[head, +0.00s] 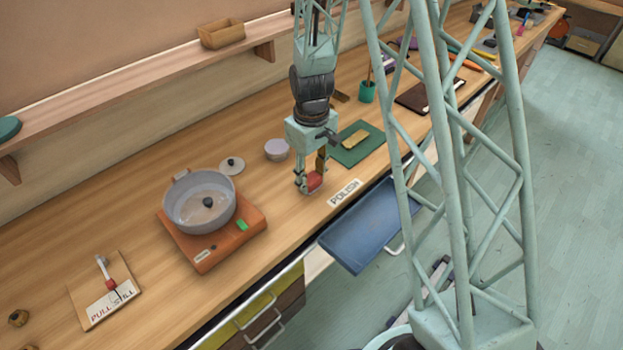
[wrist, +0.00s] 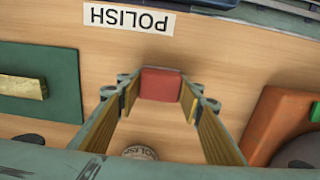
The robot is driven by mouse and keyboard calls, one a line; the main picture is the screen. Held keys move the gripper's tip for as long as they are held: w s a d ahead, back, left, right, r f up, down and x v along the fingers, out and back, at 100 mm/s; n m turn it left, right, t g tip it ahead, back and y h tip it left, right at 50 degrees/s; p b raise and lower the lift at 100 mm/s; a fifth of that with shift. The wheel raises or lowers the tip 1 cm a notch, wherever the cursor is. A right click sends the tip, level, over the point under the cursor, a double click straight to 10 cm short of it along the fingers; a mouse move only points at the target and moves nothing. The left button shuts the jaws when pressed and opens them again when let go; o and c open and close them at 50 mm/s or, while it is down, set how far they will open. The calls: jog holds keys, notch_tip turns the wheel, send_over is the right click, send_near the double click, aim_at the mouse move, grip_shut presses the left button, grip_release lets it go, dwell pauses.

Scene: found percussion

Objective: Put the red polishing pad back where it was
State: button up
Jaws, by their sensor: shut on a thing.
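The red polishing pad (head: 314,181) is between the fingertips of my gripper (head: 311,178), low over the wooden bench beside the POLISH label (head: 344,192). In the wrist view my gripper (wrist: 160,88) is shut on the pad (wrist: 160,84), with a finger at each side. The POLISH label (wrist: 129,18) lies a short way off from the pad there. I cannot tell whether the pad touches the bench.
A green mat (head: 360,154) with a brass-coloured block (head: 355,138) lies right of my gripper. An orange hotplate (head: 247,237) with a grey pan (head: 177,208) stands to the left. A blue drawer (head: 350,256) is pulled out in front. A lilac round container (head: 276,150) stands behind.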

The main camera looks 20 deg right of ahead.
aim_at(311, 178)
jog(key=o, duration=0.9)
jog(key=shift+r+p, duration=0.6)
jog(key=shift+r, duration=5.5)
